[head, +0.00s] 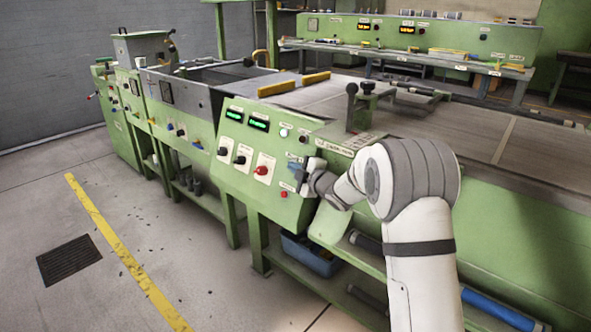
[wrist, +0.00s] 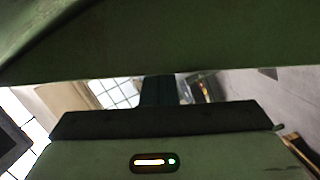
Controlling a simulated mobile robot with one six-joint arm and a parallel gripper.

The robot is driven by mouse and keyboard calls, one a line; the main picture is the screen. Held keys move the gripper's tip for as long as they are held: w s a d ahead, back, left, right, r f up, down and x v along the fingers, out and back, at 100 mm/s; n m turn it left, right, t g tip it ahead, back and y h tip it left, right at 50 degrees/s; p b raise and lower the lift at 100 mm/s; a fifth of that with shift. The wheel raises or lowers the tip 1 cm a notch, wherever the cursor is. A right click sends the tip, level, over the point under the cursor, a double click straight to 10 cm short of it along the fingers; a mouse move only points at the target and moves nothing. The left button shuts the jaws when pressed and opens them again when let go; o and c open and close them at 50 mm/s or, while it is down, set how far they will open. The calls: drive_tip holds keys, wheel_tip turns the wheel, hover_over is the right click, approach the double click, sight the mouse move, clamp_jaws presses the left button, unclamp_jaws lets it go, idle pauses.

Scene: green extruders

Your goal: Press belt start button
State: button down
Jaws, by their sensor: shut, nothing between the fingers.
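The green control panel (head: 236,180) stands left of my arm in the head view. It carries two lit green displays, dark knobs, a red rotary switch (head: 263,170), a pale button (head: 284,133) and a red button (head: 284,194). The labels are too small to read, so I cannot tell which is the belt start button. My gripper (head: 295,166) is shut and empty at the panel's right side, above the red button. In the wrist view its dark fingers (wrist: 160,90) reach a green surface (wrist: 150,45); contact is unclear, and no button shows there.
A conveyor bed (head: 430,130) stretches behind my arm. A blue bin (head: 310,255) sits on the low shelf below the panel.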

drive_tip(key=s+d+r, duration=0.2)
drive_tip(key=s+d, duration=0.2)
drive_tip(key=s, duration=0.6)
drive_tip(key=shift+s+r, duration=0.15)
drive_tip(key=shift+s, duration=0.15)
idle(0.4)
